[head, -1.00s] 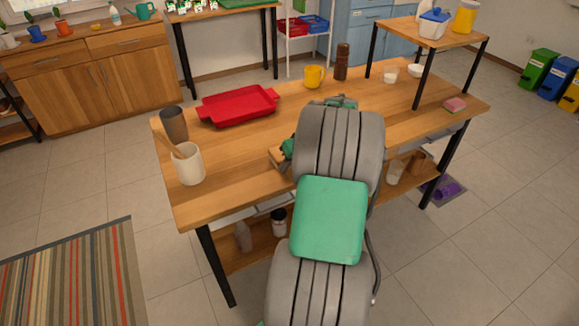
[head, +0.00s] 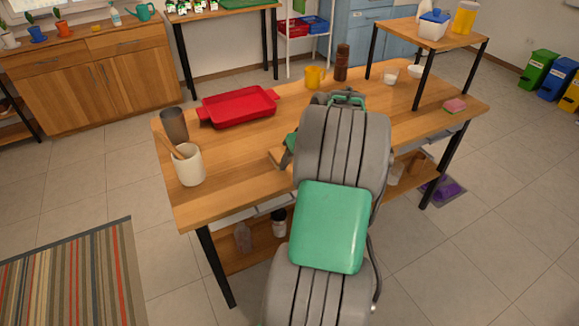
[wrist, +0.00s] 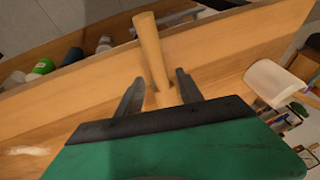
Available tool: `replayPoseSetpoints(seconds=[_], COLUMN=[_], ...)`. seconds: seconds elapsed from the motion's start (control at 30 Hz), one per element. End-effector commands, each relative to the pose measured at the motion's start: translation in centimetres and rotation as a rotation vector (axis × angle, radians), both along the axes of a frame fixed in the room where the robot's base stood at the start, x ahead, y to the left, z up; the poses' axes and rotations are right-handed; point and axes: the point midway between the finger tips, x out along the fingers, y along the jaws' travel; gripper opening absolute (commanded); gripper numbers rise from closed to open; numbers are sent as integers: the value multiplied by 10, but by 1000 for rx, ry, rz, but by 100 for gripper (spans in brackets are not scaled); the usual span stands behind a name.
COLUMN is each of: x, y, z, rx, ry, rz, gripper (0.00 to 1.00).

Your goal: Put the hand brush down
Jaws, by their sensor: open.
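The hand brush shows in the wrist view as a light wooden handle (wrist: 151,48), its lower end between the dark fingers of my gripper (wrist: 158,92). The fingers are open, with gaps on both sides of the handle. The brush's bristles cannot be made out, and my green gripper body covers the lower part of that view. In the head view my gripper is mostly hidden behind my arm; a light wooden piece (head: 279,158) shows beside it on the wooden table (head: 235,165), but I cannot tell whether it is the brush.
A white crock (head: 188,164) with a wooden utensil and a dark cup (head: 174,125) stand at the table's left. A red tray (head: 238,106), yellow mug (head: 315,77) and brown grinder (head: 341,62) are behind. A pink sponge (head: 455,105) lies right.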

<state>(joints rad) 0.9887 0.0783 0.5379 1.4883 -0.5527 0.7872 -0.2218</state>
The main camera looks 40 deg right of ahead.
Motion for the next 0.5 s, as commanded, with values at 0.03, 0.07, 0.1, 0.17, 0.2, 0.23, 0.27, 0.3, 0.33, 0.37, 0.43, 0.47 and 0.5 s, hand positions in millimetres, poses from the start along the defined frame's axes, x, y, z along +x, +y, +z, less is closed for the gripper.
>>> replayPoseSetpoints(seconds=[0.03, 0.07, 0.1, 0.17, 0.2, 0.23, 0.27, 0.3, 0.33, 0.37, 0.43, 0.47, 0.5], x=[-5, -9, -13, -19, -23, -26, -28, -31, -32, -34, -36, -36, -36], y=[-2, -3, -4, -5, -5, -5, -6, -6, -6, -6, -7, -6, -6], z=[14, 22, 32, 46, 55, 61, 66, 72, 76, 79, 83, 84, 84], rx=[-3, -3, -4, -2, -3, -3, -2, 0, -1, -1, 0, 0, 1], ry=[-2, -3, -3, -1, -2, -1, -1, 0, -1, -1, 0, 1, 1], rz=[-1, -3, -2, -2, -3, -1, -1, -2, -1, -1, 0, 0, 2], gripper=[44, 44, 44, 44, 44, 44, 44, 44, 44, 44, 44, 44, 44])
